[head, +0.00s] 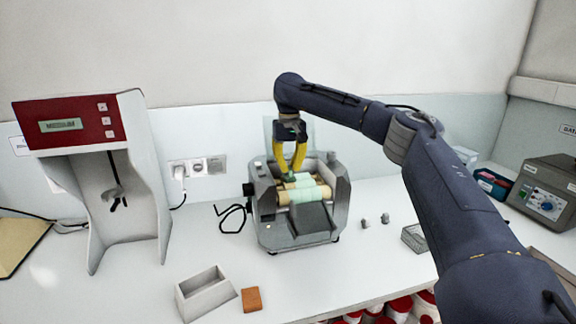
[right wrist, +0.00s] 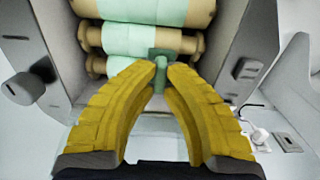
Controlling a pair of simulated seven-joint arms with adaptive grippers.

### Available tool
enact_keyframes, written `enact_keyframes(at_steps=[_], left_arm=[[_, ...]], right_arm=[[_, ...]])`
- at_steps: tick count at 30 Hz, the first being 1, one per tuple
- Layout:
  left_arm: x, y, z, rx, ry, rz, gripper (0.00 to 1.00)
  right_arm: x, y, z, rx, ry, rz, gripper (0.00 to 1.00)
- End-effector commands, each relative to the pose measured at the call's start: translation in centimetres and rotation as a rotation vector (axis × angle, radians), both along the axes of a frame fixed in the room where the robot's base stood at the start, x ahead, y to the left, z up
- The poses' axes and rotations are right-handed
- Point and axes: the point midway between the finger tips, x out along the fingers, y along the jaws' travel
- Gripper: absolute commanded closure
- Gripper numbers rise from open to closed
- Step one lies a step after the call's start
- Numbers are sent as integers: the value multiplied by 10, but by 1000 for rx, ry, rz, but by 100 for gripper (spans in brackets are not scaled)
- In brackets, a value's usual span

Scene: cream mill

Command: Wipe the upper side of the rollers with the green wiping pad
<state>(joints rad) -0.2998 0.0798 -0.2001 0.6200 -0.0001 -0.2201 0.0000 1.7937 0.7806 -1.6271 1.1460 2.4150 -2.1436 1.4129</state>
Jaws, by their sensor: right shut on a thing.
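The mill (head: 299,222) stands on the bench with its tan rollers (head: 309,194) across the middle. Pale green patches cover much of the rollers, which also show in the right wrist view (right wrist: 145,45). My right gripper (head: 288,170), with yellow fingers, points down over the back of the rollers. In the right wrist view its fingertips (right wrist: 164,68) are closed around the handle of the green wiping pad (right wrist: 162,54). The pad is at the lowest roller in that view; whether it touches is hard to tell. My left gripper is not in view.
A red and white machine (head: 97,170) stands at the left. A grey open box (head: 206,293) and an orange block (head: 251,299) lie at the front. Two small grey pieces (head: 374,220) lie right of the mill. A grey device (head: 546,192) stands at the far right.

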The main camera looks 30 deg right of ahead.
Motion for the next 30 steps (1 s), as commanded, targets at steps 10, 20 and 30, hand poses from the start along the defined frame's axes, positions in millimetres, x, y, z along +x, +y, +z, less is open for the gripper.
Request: enact_keyframes(at_steps=[10, 20, 30], left_arm=[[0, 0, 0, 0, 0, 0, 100], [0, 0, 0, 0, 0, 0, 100], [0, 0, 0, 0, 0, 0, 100]], right_arm=[[13, -3, -1, 2, 2, -2, 100], [19, -6, -2, 1, 2, 1, 100], [-4, 1, 0, 0, 1, 0, 100]])
